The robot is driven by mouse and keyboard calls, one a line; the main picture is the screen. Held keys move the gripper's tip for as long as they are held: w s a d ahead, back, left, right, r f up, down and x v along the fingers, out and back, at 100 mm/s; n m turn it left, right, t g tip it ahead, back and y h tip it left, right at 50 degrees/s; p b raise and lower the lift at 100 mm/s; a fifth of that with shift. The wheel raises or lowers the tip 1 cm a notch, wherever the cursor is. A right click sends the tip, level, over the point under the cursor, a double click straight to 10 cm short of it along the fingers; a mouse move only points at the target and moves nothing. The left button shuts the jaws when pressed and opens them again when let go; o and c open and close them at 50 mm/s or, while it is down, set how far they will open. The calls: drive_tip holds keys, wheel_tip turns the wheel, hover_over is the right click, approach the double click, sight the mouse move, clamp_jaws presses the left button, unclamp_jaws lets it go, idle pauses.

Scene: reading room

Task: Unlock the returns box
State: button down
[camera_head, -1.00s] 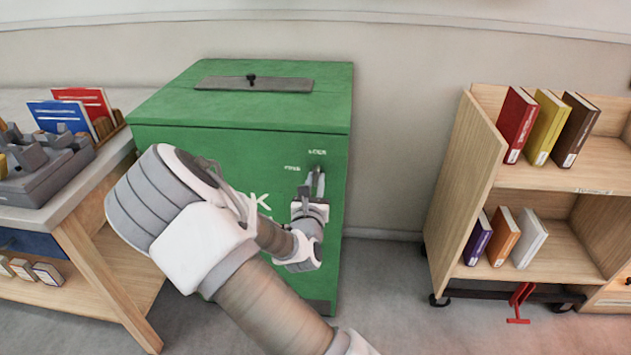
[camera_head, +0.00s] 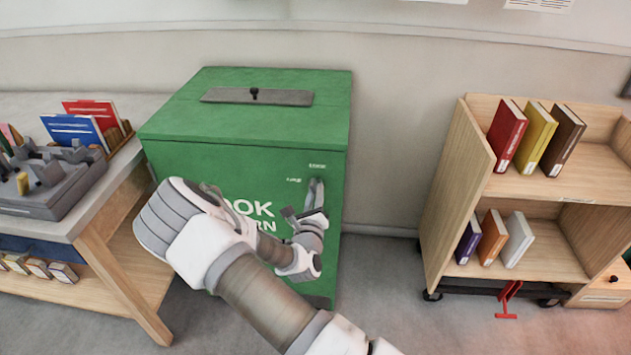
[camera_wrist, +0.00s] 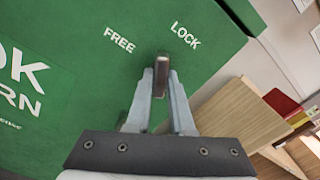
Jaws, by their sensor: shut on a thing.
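The green returns box (camera_head: 240,110) stands against the wall, with a flat grey plate and a small black knob on its lid. Its front carries white lettering and, higher at the right, the labels FREE and LOCK. In the wrist view my gripper (camera_wrist: 161,85) is shut on a narrow brown-grey lever (camera_wrist: 161,72) on the box front (camera_wrist: 70,80). The lever's end lies below and between FREE, on the left, and LOCK, on the right. In the head view my gripper (camera_head: 315,192) is at the front's upper right; my arm hides part of the lettering.
A table (camera_head: 112,185) at left holds blue and red books and a grey tray (camera_head: 50,190). A wooden book cart (camera_head: 455,190) with several books stands at right, a red pedal (camera_head: 508,300) below. Bare floor lies between box and cart.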

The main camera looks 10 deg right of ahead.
drive_tip(key=n+p, duration=0.8)
drive_tip(key=n, duration=0.3)
drive_tip(key=shift+n+p, duration=0.3)
drive_tip(key=shift+n, duration=0.1)
idle(0.3)
drive_tip(key=c, duration=0.8)
unclamp_jaws()
drive_tip(key=v, duration=1.7)
drive_tip(key=shift+s+p, duration=0.2)
drive_tip(key=shift+p, duration=0.1)
